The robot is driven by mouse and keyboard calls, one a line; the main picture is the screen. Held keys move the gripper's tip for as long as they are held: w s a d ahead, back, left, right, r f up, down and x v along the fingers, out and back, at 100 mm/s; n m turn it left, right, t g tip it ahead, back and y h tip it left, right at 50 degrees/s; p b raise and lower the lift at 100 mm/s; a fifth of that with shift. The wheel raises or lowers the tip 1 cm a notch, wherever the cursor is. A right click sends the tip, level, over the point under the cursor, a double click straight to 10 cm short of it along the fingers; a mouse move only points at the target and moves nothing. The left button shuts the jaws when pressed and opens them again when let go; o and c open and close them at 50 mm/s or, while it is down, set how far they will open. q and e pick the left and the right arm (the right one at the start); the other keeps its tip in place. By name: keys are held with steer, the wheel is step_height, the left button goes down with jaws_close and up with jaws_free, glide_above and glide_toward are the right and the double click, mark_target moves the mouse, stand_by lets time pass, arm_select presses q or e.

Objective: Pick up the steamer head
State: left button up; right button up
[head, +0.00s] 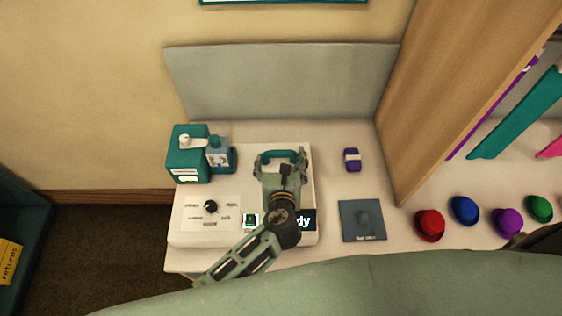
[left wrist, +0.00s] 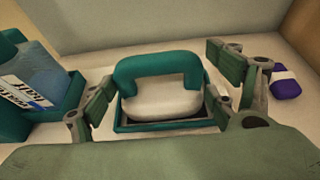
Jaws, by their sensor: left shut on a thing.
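The steamer head has a teal arched handle (head: 283,155) and a pale, rounded body (left wrist: 162,101). In the left wrist view it sits in or just over a teal-rimmed cradle (left wrist: 168,125); I cannot tell if it is lifted. My left gripper (head: 282,164) is at the steamer head, with one finger on each side of it. In the left wrist view my left gripper (left wrist: 160,90) is shut on the steamer head. The arm hides part of the steamer base (head: 181,242) in the head view. My right gripper is not in view.
A teal tank unit (head: 185,165) and a small bottle (head: 218,154) stand left of the steamer head. A purple-and-white item (head: 352,160) and a grey pad (head: 362,232) lie to the right. A wooden partition (head: 450,90) rises beyond, with several coloured hats near it.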

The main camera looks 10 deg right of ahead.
arm_select(q)
steer(key=c, duration=0.6)
steer(key=shift+r, duration=0.15)
